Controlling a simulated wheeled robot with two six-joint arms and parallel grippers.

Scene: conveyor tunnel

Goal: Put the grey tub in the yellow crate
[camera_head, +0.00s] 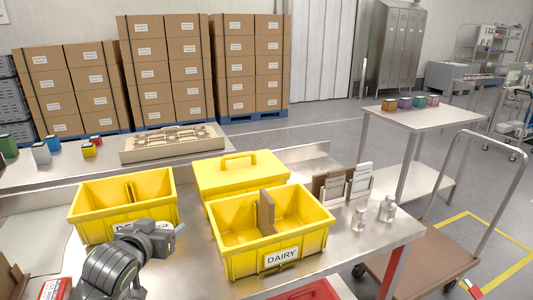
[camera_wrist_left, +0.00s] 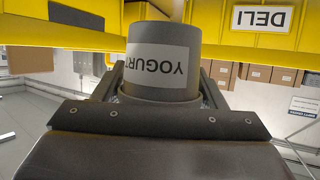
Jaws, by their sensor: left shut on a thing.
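A grey tub labelled YOGURT (camera_wrist_left: 160,62) is held between the fingers of my left gripper (camera_wrist_left: 164,92) in the left wrist view, where it appears upside down. In the head view my left gripper (camera_head: 160,238) is at the near side of the left yellow crate (camera_head: 90,222), partly covering its label; I cannot make out the tub there. A yellow crate wall with a DELI label (camera_wrist_left: 262,18) shows behind the tub. A second yellow crate labelled DAIRY (camera_head: 240,258), with a brown divider (camera_head: 266,212), stands to the right. My right gripper is not in view.
A lidded yellow box (camera_head: 225,182) stands behind the crates. Card holders (camera_head: 345,185) and small metal weights (camera_head: 388,208) are at the table's right. Part of a red container (camera_head: 305,292) shows at the front. A beige tray (camera_head: 172,143) lies behind; a trolley (camera_head: 440,235) stands right.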

